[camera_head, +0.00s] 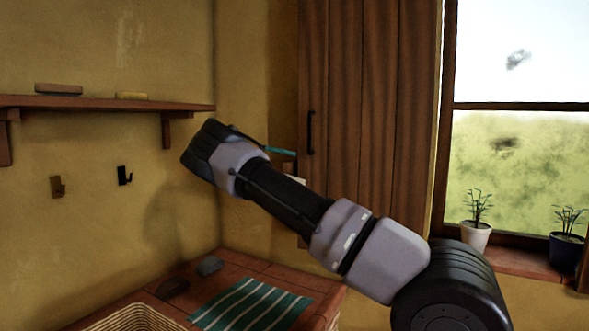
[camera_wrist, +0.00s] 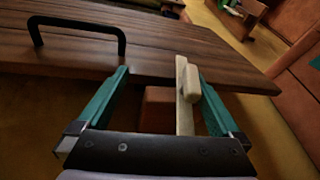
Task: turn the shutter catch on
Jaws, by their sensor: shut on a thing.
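The shutter (camera_head: 368,120) is a tall brown wooden panel beside the window, with a black handle (camera_head: 311,132). In the wrist view its dark wood face (camera_wrist: 150,45) runs across the top. The shutter catch (camera_wrist: 187,95) is a cream lever with a knob, beside a red-brown block (camera_wrist: 158,108). My gripper (camera_wrist: 161,74) has its teal fingers on either side of the catch, the lever close to the right finger. It is shut on the catch; the exact contact is hard to see. In the head view my arm mostly hides the catch, and a teal finger (camera_head: 281,151) shows.
A wall shelf (camera_head: 110,104) holds two small blocks, with two hooks below it. The counter (camera_head: 235,262) holds a green striped cloth (camera_head: 252,303), dark stones and a woven basket (camera_head: 130,318). Potted plants stand on the window sill at right.

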